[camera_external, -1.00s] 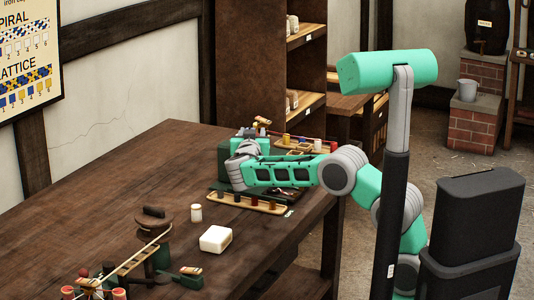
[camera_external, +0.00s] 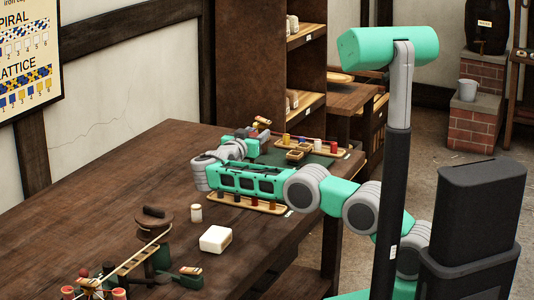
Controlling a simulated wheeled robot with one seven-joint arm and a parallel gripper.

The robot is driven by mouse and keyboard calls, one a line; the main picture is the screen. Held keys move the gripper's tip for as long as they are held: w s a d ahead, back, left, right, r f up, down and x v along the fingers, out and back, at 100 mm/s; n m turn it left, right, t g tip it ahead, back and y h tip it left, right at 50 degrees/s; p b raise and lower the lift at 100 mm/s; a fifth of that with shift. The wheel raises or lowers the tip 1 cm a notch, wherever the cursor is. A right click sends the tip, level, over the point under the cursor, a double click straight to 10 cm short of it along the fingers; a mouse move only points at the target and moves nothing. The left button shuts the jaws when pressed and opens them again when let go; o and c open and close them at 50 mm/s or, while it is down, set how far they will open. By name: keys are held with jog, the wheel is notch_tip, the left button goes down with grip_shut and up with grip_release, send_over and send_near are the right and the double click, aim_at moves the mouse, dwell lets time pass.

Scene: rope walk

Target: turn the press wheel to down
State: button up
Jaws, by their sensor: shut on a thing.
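My gripper (camera_external: 248,146) is at the far part of the workbench, with my forearm reaching across from the right. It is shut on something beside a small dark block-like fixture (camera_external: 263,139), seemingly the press. The fingertips and the press wheel are too small and too covered by my wrist to make out. The wheel's present angle cannot be read.
A white block (camera_external: 215,239) and a white jar (camera_external: 196,213) stand nearer. A round wooden device (camera_external: 152,216) stands at left. The workbench (camera_external: 100,195) is clear at far left.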

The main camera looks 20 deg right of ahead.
jog(key=shift+f, duration=0.1)
jog(key=o, duration=1.4)
jog(key=shift+w+d, duration=0.1)
jog(key=shift+f+n+t+y+b, duration=0.1)
jog(key=shift+n+t+y+b, duration=0.25)
jog(key=shift+b, duration=0.5)
